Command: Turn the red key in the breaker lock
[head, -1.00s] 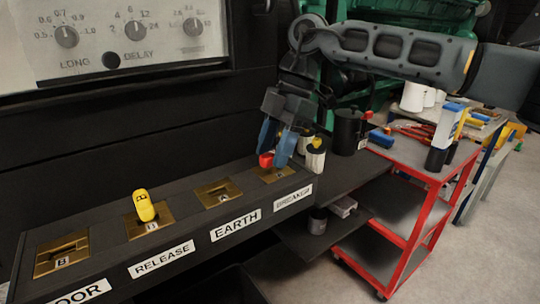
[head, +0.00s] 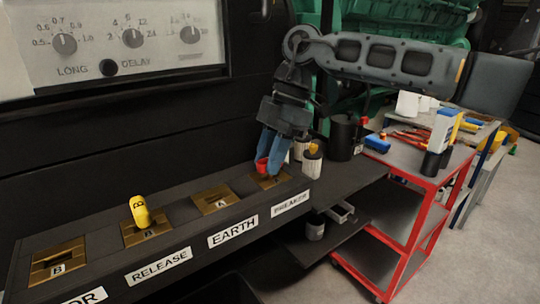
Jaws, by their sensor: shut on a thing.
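The red key (head: 262,166) stands at the breaker lock, a brass plate (head: 270,181) at the right end of the dark shelf, above the BREAKER label (head: 290,203). My gripper (head: 271,163) points down over this lock, its blue fingers shut on the red key. The fingers hide most of the key and part of the lock, so I cannot tell how far the key sits in the slot.
A yellow key (head: 140,211) stands in the RELEASE lock. The EARTH lock (head: 215,199) and the leftmost lock (head: 58,262) hold no key. Small canisters (head: 312,163) stand close right of my gripper. A red trolley (head: 420,165) with tools is further right.

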